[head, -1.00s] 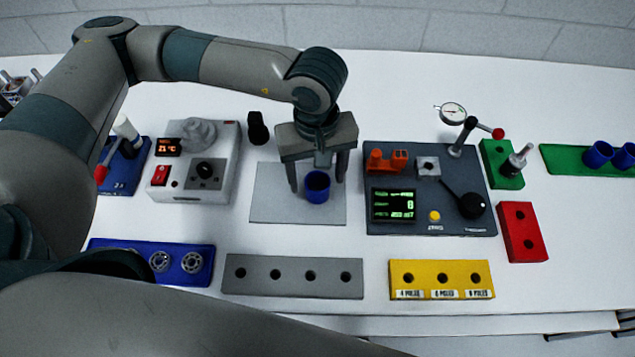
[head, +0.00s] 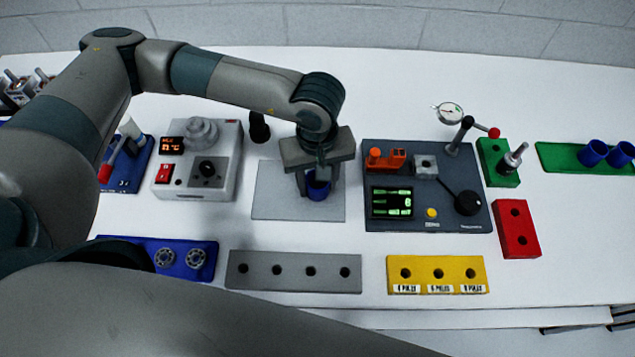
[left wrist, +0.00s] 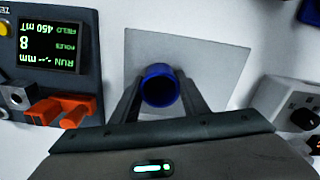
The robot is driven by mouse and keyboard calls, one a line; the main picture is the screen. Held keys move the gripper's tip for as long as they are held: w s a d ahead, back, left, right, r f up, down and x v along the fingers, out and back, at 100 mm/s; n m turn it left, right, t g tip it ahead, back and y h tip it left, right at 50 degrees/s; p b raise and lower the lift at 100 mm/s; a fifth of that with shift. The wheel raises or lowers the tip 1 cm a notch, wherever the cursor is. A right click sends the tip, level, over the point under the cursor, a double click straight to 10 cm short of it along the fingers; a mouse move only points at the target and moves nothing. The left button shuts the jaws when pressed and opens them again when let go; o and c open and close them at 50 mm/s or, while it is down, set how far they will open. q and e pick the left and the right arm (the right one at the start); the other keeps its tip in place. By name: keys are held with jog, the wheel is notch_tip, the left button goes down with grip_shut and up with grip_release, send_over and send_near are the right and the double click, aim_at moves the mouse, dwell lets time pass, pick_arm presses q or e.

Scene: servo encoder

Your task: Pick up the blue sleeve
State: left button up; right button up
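A blue sleeve (head: 319,194), a short hollow cylinder, stands upright over the light grey plate (head: 273,202) in the middle of the table. My left gripper (head: 317,186) comes down over it from above, with one finger on each side. In the left wrist view the open round end of the sleeve (left wrist: 159,88) shows between the two fingers (left wrist: 160,92), which look closed against its sides. No gap under the sleeve can be made out. Two more blue sleeves (head: 593,153) stand on the green tray (head: 560,160) at the far right. My right gripper is not in view.
A white-grey heater box (head: 223,170) stands left of the plate and a dark instrument panel (head: 428,222) right of it. A grey holed block (head: 293,285), a yellow block (head: 437,262) and a blue bearing tray (head: 180,277) line the front. A red block (head: 516,229) lies right.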

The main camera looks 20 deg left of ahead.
pick_arm(q)
jog(key=shift+r, duration=0.15)
jog(key=shift+c, duration=0.2)
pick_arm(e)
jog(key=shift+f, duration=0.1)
pick_arm(q)
jog(key=shift+r+b, duration=0.55)
notch_tip(320, 180, up, 2)
jog(key=shift+r+b, duration=0.15)
jog(key=shift+b, duration=0.6)
pick_arm(e)
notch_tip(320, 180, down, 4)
jog(key=b, duration=0.2)
pick_arm(q)
jog(key=s+d+r+b, duration=0.1)
jog(key=d+r+b, duration=0.1)
jog(key=d+r, duration=0.5)
jog(key=d, duration=0.4)
jog(key=shift+s+d+r, duration=0.15)
jog(key=shift+d+r, duration=0.05)
jog(key=shift+d, duration=0.15)
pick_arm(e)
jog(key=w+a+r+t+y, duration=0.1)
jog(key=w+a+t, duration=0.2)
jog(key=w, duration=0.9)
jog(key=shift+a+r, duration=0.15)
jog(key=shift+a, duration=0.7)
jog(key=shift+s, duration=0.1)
